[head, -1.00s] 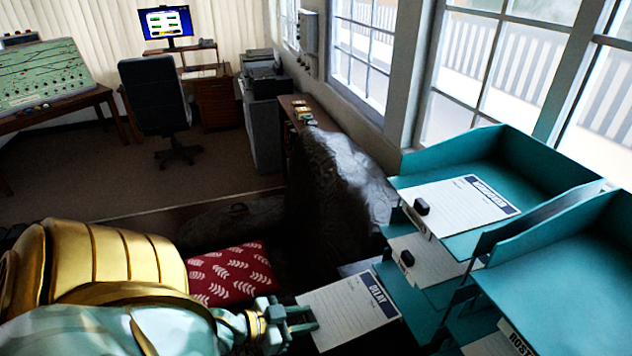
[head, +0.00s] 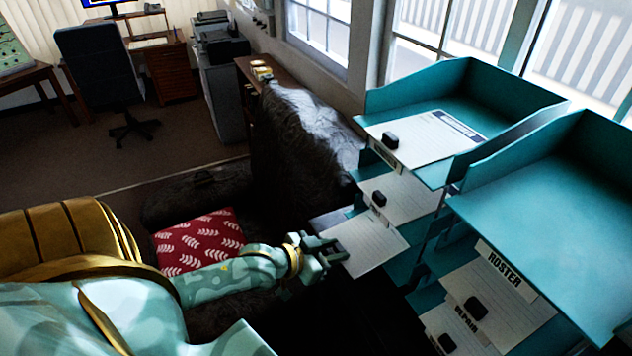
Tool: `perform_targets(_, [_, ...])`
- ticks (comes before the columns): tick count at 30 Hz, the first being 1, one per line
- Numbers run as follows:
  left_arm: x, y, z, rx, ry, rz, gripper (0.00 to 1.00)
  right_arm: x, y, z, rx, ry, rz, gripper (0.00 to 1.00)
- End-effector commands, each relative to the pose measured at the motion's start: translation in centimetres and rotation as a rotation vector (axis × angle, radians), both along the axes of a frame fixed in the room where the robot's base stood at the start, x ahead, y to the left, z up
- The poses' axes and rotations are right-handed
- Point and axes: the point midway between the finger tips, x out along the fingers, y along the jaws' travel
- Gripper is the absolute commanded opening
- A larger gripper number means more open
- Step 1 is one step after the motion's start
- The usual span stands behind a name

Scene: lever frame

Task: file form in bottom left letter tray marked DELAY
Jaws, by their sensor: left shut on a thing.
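My left gripper (head: 330,252) is shut on the near left edge of a white form (head: 368,244). The form is held roughly flat at the left tray stack, at the level below its middle tray (head: 375,214). The form's far end, with its printed DELAY heading, is hidden beneath that tray. How deep it reaches into the bottom left tray, and whether it touches the tray floor, I cannot tell. The bottom tray's own label is not visible. My right gripper is not in view.
The left stack's upper tray (head: 440,72) and middle tray hold forms with black blocks. The right stack (head: 545,215) has a ROSTER label (head: 505,270) and forms with black blocks lower down. A sofa with a red cushion (head: 198,242) lies left of my gripper.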

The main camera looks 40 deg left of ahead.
Motion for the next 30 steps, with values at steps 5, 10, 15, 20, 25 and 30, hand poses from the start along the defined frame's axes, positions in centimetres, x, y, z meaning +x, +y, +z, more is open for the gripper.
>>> perform_targets(5, [2.5,-1.0,-0.4,0.0,-0.004,0.0,0.04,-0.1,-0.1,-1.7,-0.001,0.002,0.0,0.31])
perform_targets(10, [4.7,-1.9,-0.6,-0.002,-0.003,0.0,0.04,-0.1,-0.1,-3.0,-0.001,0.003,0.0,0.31])
perform_targets(15, [6.8,-2.8,-0.8,-0.002,-0.001,-0.001,0.04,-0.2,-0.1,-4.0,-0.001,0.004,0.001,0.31])
perform_targets(20, [8.2,-3.4,-1.6,0.0,-0.001,0.0,0.04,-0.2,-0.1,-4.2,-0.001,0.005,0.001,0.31])
perform_targets(25, [8.9,-3.7,-2.1,-0.001,-0.001,0.0,0.04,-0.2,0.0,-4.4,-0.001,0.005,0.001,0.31])
perform_targets(30, [9.1,-3.8,-2.2,0.0,0.0,-0.001,0.04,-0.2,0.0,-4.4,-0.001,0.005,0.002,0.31])
